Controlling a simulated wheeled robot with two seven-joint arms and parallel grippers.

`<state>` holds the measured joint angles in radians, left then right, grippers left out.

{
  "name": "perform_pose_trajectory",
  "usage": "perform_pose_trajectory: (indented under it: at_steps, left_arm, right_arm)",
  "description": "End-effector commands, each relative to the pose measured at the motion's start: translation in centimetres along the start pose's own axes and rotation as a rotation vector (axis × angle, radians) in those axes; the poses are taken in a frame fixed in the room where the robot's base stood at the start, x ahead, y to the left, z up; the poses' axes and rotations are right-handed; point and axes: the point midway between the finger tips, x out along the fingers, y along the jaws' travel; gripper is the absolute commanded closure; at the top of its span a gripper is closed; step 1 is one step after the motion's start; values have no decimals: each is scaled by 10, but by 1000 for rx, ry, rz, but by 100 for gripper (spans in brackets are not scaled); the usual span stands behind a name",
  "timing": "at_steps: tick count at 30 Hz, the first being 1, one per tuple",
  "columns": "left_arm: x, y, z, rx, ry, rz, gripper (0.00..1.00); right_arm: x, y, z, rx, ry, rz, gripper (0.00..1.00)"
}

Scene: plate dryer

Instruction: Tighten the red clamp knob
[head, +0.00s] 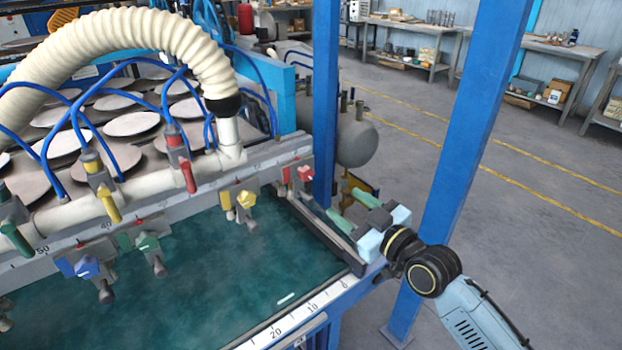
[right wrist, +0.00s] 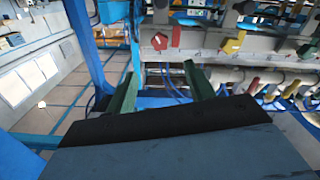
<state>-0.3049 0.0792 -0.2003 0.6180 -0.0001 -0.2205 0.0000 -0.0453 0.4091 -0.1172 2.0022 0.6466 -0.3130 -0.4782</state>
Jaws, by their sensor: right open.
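The red clamp knob (head: 305,174) sits at the right end of the grey rail, above the green bed. In the right wrist view the red knob (right wrist: 160,41) shows on the rail, just beyond and above the gap between my fingertips. My right gripper (head: 346,207) is to the right of and a little below the knob in the head view. Its two green fingers are apart, with nothing between them, and they also show in the right wrist view (right wrist: 160,70). I see no contact with the knob. My left gripper is not in view.
A yellow knob (head: 246,199), a green knob (head: 148,242) and a blue knob (head: 87,266) sit along the same rail. A red valve lever (head: 189,177) hangs from the white pipe above. A blue post (head: 474,130) stands close to my right arm.

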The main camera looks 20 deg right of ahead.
Motion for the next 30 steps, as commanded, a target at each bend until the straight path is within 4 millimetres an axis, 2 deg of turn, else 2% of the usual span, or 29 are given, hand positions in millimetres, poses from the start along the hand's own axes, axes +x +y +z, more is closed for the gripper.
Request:
perform_pose_trajectory:
  at_steps: [5,12,18,24,30]
  left_arm:
    - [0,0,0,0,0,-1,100]
    - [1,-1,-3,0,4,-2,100]
    - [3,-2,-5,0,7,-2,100]
    - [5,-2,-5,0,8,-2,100]
    - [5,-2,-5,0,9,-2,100]
  right_arm:
    - [23,1,-2,2,5,3,47]
    - [74,1,-1,3,4,2,47]
    - [109,0,0,3,1,1,47]
    - [127,0,0,2,1,2,47]
    - [131,0,0,1,0,2,47]
